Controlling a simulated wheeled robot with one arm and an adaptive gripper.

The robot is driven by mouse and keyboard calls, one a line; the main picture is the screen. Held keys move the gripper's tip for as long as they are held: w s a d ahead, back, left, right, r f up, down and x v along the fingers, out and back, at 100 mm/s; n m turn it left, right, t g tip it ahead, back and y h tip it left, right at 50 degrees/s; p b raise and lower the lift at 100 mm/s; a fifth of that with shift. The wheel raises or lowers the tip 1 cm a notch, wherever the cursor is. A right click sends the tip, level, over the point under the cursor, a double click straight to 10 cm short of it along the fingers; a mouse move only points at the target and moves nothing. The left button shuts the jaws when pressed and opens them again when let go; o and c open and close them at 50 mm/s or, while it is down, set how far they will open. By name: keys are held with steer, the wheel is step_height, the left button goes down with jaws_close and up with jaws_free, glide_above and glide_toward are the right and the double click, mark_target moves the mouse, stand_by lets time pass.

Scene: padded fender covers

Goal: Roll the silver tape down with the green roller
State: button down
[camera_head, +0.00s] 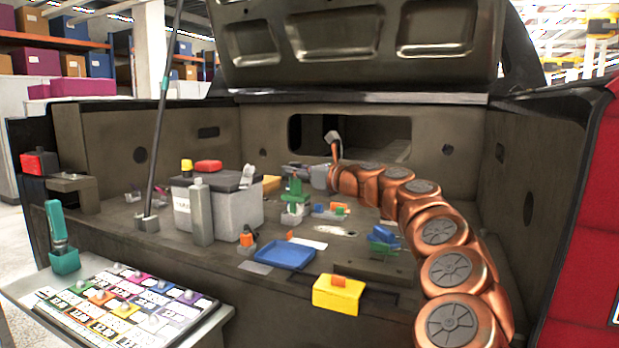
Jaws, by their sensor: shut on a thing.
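My gripper (293,172) is at the end of my copper-coloured arm, in the back middle of the bay. It is small in the view and seems shut on the top of a green tool (295,190), which looks like the green roller. The tool is upright over a small light-grey block, and I cannot tell whether it touches it. A pale flat strip (307,243) lies on the deck in front, and a shiny light patch (338,230) lies to its right. I cannot tell which of them is the silver tape.
A blue tray (286,255) and a yellow box (338,295) stand at the front. A grey battery (219,202) stands left of the gripper, with a tall thin pole (163,110) further left. A teal tool (57,225) stands in a holder by a colourful label board (120,305).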

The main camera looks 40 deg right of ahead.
mark_target(302, 194)
steer(key=shift+d+f, duration=0.4)
steer(key=shift+f, duration=0.1)
step_height(302, 194, down, 5)
steer(key=b, duration=0.7)
steer(key=shift+f, duration=0.1)
steer(key=shift+s+p, duration=0.1)
steer(key=shift+p, duration=0.7)
steer(key=shift+f, duration=0.8)
stand_by(0.8)
steer(key=shift+d+p+v, duration=0.25)
steer(key=shift+p+v, duration=0.45)
steer(key=shift+v, duration=0.4)
